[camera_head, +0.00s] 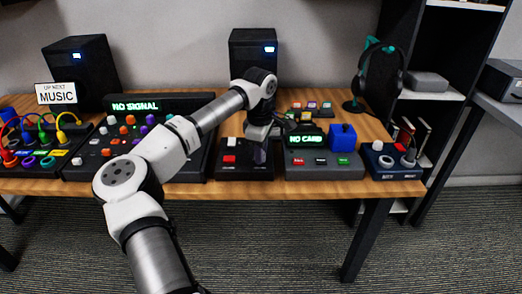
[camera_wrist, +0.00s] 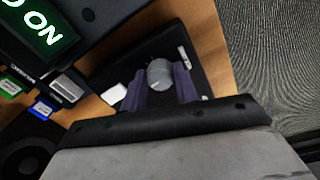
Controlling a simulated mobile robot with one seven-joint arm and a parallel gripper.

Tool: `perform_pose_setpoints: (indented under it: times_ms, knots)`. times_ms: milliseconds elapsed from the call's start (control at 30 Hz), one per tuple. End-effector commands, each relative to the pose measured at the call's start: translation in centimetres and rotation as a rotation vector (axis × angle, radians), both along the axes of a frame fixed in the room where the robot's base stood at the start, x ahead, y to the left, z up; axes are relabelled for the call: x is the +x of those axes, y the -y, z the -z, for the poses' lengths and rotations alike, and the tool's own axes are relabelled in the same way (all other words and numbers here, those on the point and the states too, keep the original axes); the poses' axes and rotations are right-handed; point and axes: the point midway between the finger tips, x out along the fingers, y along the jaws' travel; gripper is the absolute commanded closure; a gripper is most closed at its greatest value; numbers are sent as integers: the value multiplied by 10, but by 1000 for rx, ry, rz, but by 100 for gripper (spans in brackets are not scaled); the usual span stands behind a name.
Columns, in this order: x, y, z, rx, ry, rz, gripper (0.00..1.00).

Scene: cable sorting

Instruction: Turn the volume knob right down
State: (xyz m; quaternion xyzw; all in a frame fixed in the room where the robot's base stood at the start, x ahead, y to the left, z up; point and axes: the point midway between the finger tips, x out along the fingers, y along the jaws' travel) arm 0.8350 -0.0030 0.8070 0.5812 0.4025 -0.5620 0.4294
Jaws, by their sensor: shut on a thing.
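A round grey knob (camera_wrist: 159,74) sits on a dark control box (camera_wrist: 198,60) in the wrist view. My gripper (camera_wrist: 161,84) has its two dark purple fingers closed on the knob, one on each side. In the head view my gripper (camera_head: 258,152) reaches down to the right part of the black box (camera_head: 232,173) at the table's front, and the knob is hidden there. A white button (camera_head: 231,142) and a red button (camera_head: 229,158) show on the left of that box. I cannot read the knob's setting.
A mixer with a "NO SIGNAL" display (camera_head: 146,104) stands left of the box. A unit with a "NO CARD" display (camera_head: 306,140) and a blue block (camera_head: 342,138) stands close on the right. A black speaker (camera_head: 252,50) and a headphone stand (camera_head: 365,80) are behind.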

Motion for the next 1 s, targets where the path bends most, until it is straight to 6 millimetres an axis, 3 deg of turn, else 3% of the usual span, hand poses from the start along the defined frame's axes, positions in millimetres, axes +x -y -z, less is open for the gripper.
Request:
perform_pose_setpoints:
  times_ms: [367, 1000]
  knots:
    - [1, 0, -1, 3, 0, -169, 93]
    - [3, 0, -1, 2, 3, -767, 93]
